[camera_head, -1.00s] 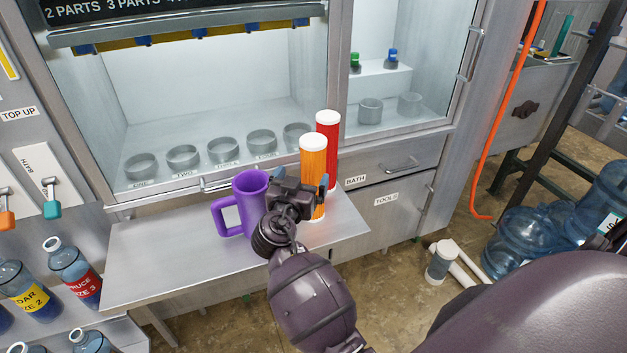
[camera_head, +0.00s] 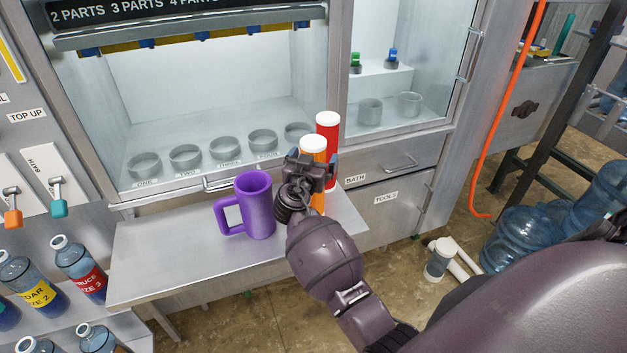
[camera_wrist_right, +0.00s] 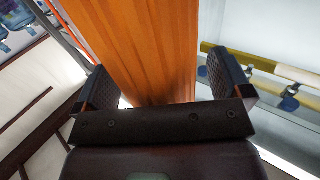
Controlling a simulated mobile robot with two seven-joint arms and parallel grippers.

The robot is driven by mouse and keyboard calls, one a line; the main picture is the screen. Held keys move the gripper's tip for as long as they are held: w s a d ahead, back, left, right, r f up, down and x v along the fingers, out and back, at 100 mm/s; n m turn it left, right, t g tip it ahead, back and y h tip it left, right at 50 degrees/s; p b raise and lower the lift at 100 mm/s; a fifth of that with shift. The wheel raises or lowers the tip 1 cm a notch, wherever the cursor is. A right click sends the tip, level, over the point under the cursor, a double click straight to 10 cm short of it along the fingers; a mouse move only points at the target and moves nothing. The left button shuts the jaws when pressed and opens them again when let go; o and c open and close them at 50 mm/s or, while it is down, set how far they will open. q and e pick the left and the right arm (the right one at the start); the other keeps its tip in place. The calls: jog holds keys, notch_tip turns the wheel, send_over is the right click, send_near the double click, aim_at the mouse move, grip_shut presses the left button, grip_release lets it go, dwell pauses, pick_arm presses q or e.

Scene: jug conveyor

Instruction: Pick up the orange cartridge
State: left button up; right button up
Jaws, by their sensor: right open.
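The orange cartridge (camera_head: 313,147) with a white cap stands upright on the metal shelf in the head view, partly hidden behind my right gripper (camera_head: 316,165). In the right wrist view the orange cartridge (camera_wrist_right: 148,45) fills the space between the two fingers of my right gripper (camera_wrist_right: 170,88). The fingers are open on either side of it, with a visible gap at least on the right. Whether the left finger touches it I cannot tell. My left gripper is not in view.
A red cartridge (camera_head: 328,126) with a white cap stands just behind the orange one. A purple mug (camera_head: 260,205) stands close to the left of my right gripper on the shelf (camera_head: 170,255). The shelf's left part is clear. Glass cabinets rise behind.

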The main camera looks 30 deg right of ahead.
jog(key=c, duration=1.3)
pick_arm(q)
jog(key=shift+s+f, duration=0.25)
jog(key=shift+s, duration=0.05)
pick_arm(e)
jog(key=shift+c, duration=0.2)
jog(key=shift+r, duration=0.15)
